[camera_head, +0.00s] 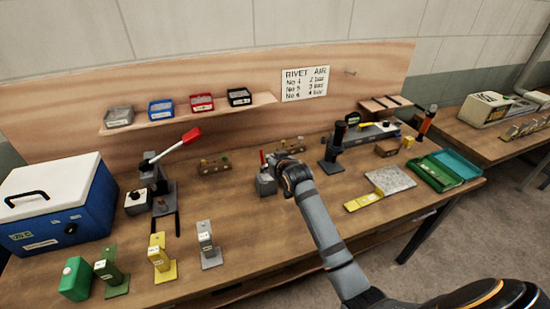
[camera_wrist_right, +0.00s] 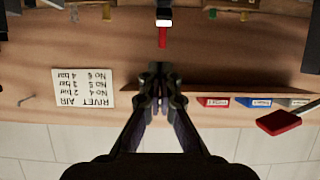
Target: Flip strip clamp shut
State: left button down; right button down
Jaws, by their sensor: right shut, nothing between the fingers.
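The strip clamp seems to be the small grey block (camera_head: 265,185) with a thin red lever (camera_head: 262,157) near the middle of the bench. The lever stands roughly upright. My right gripper (camera_head: 277,163) is just right of the lever and partly covers the clamp. In the right wrist view, which is upside down, the red lever (camera_wrist_right: 163,37) lies just beyond the closed fingertips (camera_wrist_right: 159,70). A small gap shows between them. The right gripper is shut and empty. My left gripper is not in view.
A press with a red-knobbed lever (camera_head: 178,146) stands to the left. A dark upright tool (camera_head: 334,152) stands to the right. Small racks (camera_head: 214,167) sit behind. Coloured stands (camera_head: 160,258) line the front left. Bench space in front of the clamp is clear.

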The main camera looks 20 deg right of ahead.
jog(key=s+r, duration=0.1)
jog(key=s, duration=0.1)
jog(key=s+r, duration=0.2)
jog(key=shift+s+r+b, duration=0.15)
jog(key=shift+r+b, duration=0.1)
jog(key=shift+b, duration=0.1)
jog(key=shift+s, duration=0.1)
